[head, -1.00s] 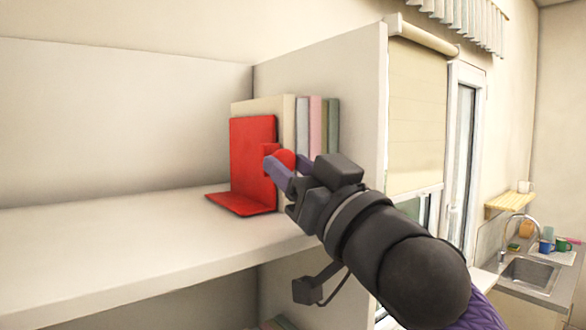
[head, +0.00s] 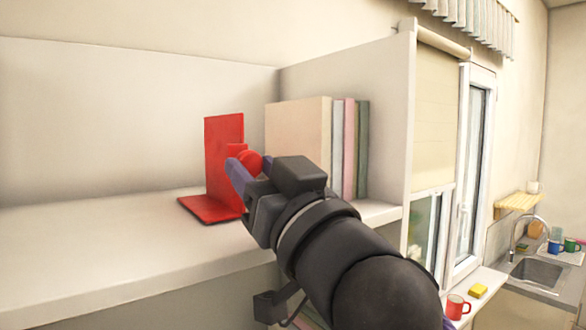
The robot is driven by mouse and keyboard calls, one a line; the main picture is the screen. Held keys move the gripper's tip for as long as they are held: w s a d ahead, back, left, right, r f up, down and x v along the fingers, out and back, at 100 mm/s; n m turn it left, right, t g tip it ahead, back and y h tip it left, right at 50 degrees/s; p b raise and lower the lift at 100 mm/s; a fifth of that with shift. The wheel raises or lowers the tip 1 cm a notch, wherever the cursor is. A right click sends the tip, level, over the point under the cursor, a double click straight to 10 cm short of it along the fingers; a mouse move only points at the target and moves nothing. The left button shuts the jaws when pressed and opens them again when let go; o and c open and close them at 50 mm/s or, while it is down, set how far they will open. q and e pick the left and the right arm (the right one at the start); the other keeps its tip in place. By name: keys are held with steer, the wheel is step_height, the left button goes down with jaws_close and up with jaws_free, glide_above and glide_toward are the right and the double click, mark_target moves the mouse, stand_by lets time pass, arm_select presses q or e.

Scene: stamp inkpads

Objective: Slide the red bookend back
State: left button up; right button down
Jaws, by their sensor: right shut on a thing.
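The red bookend (head: 222,160) stands upright on the white shelf, with its flat foot lying toward the left. A round red knob (head: 250,162) sticks out from its side toward me. My right gripper (head: 242,168) is shut on the bookend at this knob, its purple fingers on either side. The row of books (head: 298,135) stands upright to the right, with a clear gap between it and the bookend. My gripper and arm hide the lower part of some books. My left gripper is not in view.
The shelf board (head: 90,245) is bare to the left of the bookend. A white side panel (head: 390,100) closes the shelf behind the books at right. Further right are a window, a red mug (head: 457,307), a yellow sponge (head: 478,291) and a sink (head: 540,270).

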steer(key=s+a, duration=0.2)
steer(key=a, duration=0.1)
steer(key=shift+s, duration=0.1)
steer(key=shift+a, duration=0.15)
steer(key=shift+s+a, duration=0.2)
steer(key=shift+c, duration=1.5)
jaws_free()
steer(key=b+v, duration=0.6)
steer(key=v, duration=0.4)
steer(key=shift+w, duration=0.1)
